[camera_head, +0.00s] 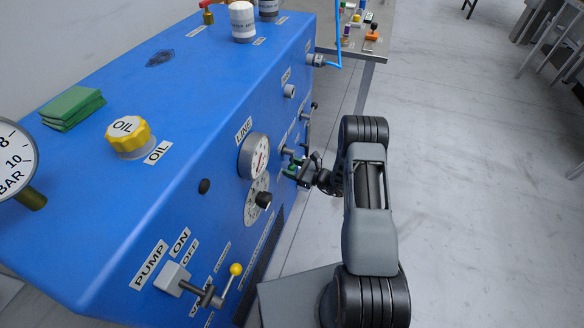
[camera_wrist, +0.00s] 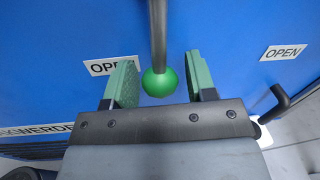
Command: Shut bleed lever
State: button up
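A lever with a dark rod and a green ball knob (camera_wrist: 160,83) hangs down in front of the blue panel in the wrist view. My gripper (camera_wrist: 162,76) is open, with one green-padded finger on each side of the knob. Gaps show between the knob and both fingers. An OPEN label (camera_wrist: 110,66) is partly hidden behind the left finger. I cannot read a label that names this lever. In the head view my gripper (camera_head: 300,169) is at the front panel of the blue machine (camera_head: 215,130), right of the LINE gauge (camera_head: 254,156); the knob is hard to make out there.
A second OPEN label (camera_wrist: 284,52) and a dark bent handle (camera_wrist: 278,100) are to the right in the wrist view. A yellow-knobbed lever (camera_head: 235,270) sits at the near panel end. A bench (camera_head: 373,45) stands beyond.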

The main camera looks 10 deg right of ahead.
grip_shut()
